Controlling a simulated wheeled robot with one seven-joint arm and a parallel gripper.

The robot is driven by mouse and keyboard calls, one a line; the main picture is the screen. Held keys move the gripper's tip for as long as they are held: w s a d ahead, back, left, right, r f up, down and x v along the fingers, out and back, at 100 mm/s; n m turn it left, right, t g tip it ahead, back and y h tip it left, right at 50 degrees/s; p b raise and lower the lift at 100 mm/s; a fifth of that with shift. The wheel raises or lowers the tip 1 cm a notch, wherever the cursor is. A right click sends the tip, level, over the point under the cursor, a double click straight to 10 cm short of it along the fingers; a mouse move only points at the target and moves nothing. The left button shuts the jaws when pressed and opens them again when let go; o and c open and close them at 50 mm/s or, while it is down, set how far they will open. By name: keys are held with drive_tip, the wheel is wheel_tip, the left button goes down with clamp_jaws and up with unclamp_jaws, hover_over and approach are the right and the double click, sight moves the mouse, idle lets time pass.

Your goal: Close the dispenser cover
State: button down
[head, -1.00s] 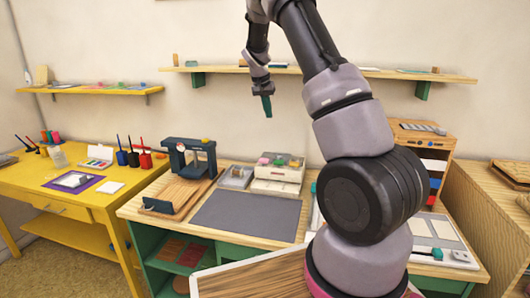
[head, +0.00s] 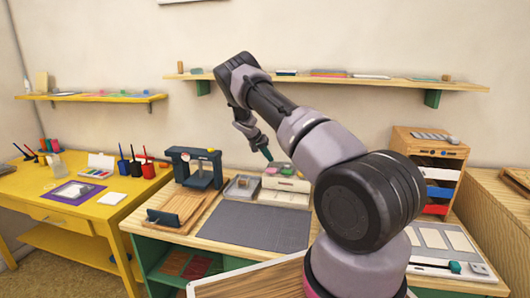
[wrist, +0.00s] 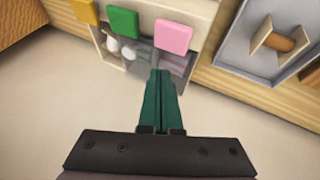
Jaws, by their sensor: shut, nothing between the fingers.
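The dispenser (head: 287,184) is a pale box towards the back of the table, with pink, green and yellow pads on top. In the wrist view its top edge (wrist: 196,22) shows with the same pads. A greyish, see-through-looking panel or compartment (wrist: 140,56) lies along that edge, with white rounded shapes behind it. This may be the cover; I cannot tell its exact angle. My gripper (head: 267,154) is shut and empty, just above and behind the dispenser. Its green fingertips (wrist: 161,73) overlap the panel in the wrist view; contact cannot be told.
A grey tray with wooden pieces (head: 241,187) stands left of the dispenser, and a dark blue press (head: 202,170) farther left. A grey mat (head: 255,226) lies clear in front. A wooden drawer cabinet (head: 430,152) stands to the right. A wall shelf (head: 330,77) runs above.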

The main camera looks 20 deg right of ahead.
sight(280, 171)
drive_tip(key=x, duration=0.3)
drive_tip(key=shift+s+d, duration=0.15)
drive_tip(key=shift+d, duration=0.2)
drive_tip(key=shift+s+d+f, duration=0.15)
drive_tip(key=shift+s+d, duration=0.15)
drive_tip(key=shift+d, duration=0.3)
drive_tip(key=shift+s+d+f, duration=0.1)
drive_tip(key=shift+s+d, duration=0.2)
drive_tip(key=shift+d, duration=0.3)
drive_tip(key=shift+s+d, duration=0.1)
drive_tip(key=shift+d, duration=0.05)
drive_tip(key=s+d, duration=0.5)
drive_tip(key=d, duration=0.2)
drive_tip(key=shift+d, duration=0.3)
drive_tip(key=shift+s, duration=0.1)
